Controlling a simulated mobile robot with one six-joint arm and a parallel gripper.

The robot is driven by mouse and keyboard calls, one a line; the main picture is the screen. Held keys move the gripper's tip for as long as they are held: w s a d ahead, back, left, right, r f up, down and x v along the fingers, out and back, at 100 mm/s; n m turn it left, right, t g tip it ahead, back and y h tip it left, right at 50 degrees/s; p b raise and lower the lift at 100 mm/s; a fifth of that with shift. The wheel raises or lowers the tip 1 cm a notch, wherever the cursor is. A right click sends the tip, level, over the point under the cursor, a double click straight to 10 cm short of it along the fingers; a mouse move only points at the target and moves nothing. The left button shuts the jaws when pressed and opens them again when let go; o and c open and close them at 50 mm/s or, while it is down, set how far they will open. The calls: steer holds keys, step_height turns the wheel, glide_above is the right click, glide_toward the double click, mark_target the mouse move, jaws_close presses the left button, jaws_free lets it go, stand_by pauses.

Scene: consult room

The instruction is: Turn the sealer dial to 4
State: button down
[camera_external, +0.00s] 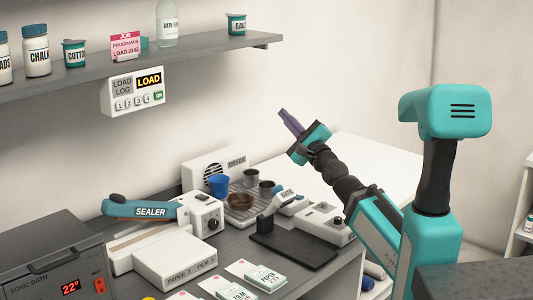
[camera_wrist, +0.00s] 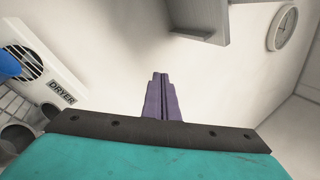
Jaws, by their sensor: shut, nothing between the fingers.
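The sealer is not in the wrist view.
A dryer (camera_external: 213,172) and a rack with cups (camera_external: 240,202) stand behind the sealer. A sonic bath (camera_external: 50,265) is at the front left. Paper and film boxes (camera_external: 175,258) lie in front of the sealer. A shelf (camera_external: 130,66) with a load-log panel (camera_external: 134,90) hangs above.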

steer(key=s+a+f+n+g+y+b, duration=0.2)
steer(key=s+a+f+g+b, duration=0.15)
steer(key=s+a, duration=0.45)
steer(key=s+a+f+n+g+y+b, duration=0.2)
steer(key=s+a+n+b, duration=0.15)
steer(key=s+a, duration=0.35)
steer(key=s+f+n+g+h+b, duration=0.1)
steer(key=s+f+b, duration=0.2)
steer(key=f+b, duration=0.1)
steer(key=s+f+n+g+h+b, duration=0.1)
steer(key=s+f+n+h+b, duration=0.1)
steer(key=s+f+b, duration=0.2)
steer(key=s+a+f+n+g+h+b, duration=0.1)
steer(key=s+f+b, duration=0.3)
steer(key=f+b, duration=0.2)
steer(key=shift+f+n, duration=0.25)
steer(key=shift+f, duration=0.7)
steer(key=shift+w+d+f+h+b, duration=0.15)
steer(key=shift+d+h+b, duration=0.2)
steer(key=shift+d, duration=0.2)
steer(key=shift+a, duration=0.1)
